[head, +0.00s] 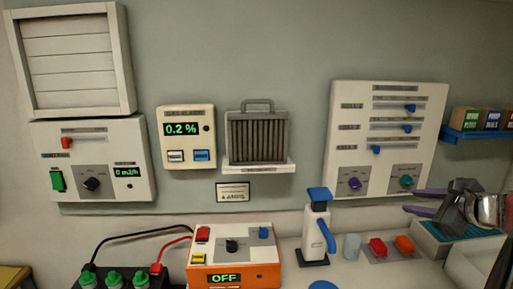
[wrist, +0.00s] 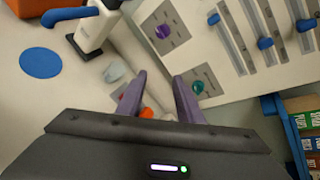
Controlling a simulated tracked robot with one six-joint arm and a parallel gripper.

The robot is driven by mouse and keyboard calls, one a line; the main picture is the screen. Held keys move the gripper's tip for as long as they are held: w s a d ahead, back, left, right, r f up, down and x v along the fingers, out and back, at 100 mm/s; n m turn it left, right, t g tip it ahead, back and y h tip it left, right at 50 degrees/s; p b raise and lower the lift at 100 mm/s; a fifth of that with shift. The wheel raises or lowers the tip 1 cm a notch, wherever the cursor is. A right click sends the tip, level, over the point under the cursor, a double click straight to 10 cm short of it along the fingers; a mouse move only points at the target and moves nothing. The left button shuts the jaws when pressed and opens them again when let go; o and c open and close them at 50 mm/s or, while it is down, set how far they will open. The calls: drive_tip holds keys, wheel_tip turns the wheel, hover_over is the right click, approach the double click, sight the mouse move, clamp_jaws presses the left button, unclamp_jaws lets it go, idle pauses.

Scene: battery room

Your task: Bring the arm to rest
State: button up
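My gripper (head: 412,200) is at the right of the head view, in front of the lower part of the cream slider panel (head: 388,135). Its two purple fingers point left and stand apart. In the wrist view my gripper (wrist: 161,80) shows the same gap, with nothing held in it. A purple knob (wrist: 163,31) and a teal knob (wrist: 198,86) lie beyond the fingertips. Whether the fingers touch the panel cannot be told.
Below stand a white pump-like device with blue handle (head: 316,230), a red block (head: 377,247) and an orange block (head: 404,244). An orange unit reading OFF (head: 233,258) is at the front. A blue shelf with small boxes (head: 480,135) is at the right.

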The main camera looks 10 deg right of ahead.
drive_tip(key=s+a+f+n+g, duration=0.2)
drive_tip(key=a+f+n, duration=0.1)
drive_tip(key=a+n, duration=0.3)
drive_tip(key=s+a+f+n+g+y, duration=0.1)
drive_tip(key=s+a+f+n+g, duration=0.25)
drive_tip(key=a, duration=0.45)
drive_tip(key=s+a+f+n+g, duration=0.1)
drive_tip(key=s+a+f+n, duration=0.1)
drive_tip(key=a+f+n, duration=0.4)
drive_tip(key=s+a+n, duration=0.3)
drive_tip(key=a+n, duration=0.1)
drive_tip(key=a, duration=0.2)
drive_tip(key=s+a+r+n, duration=0.1)
drive_tip(key=s+a+n, duration=0.2)
drive_tip(key=a, duration=0.4)
drive_tip(key=s+a+r+n+h, duration=0.1)
drive_tip(key=s+a+n, duration=0.2)
drive_tip(key=a+n, duration=0.2)
drive_tip(key=shift+s+a+g, duration=0.2)
drive_tip(key=shift+a+g, duration=0.15)
drive_tip(key=shift+a, duration=0.5)
